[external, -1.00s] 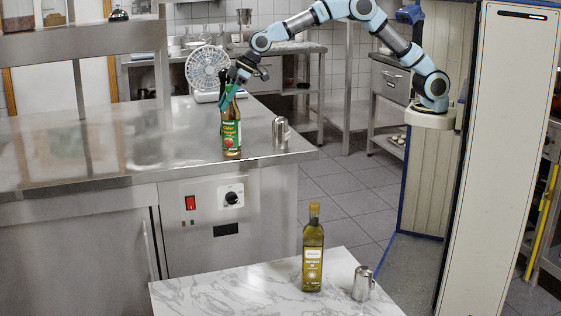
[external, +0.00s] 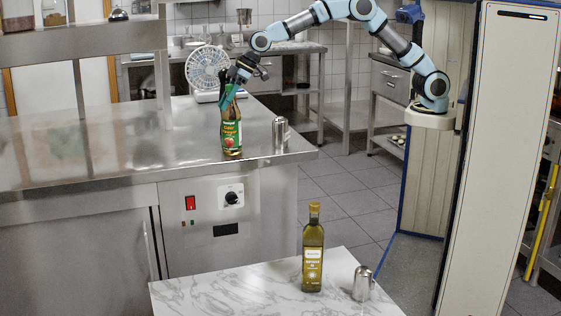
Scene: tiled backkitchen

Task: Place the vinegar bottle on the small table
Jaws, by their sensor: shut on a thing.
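The vinegar bottle (external: 231,132) has a green label and stands upright on the steel counter near its front right corner. My gripper (external: 228,98) is shut on the upper part of the bottle from above. The bottle's neck and cap are hidden by the fingers. The small table (external: 215,291) has a white marble top and stands in front of the counter, lower down.
A fan (external: 207,69) is behind my gripper.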

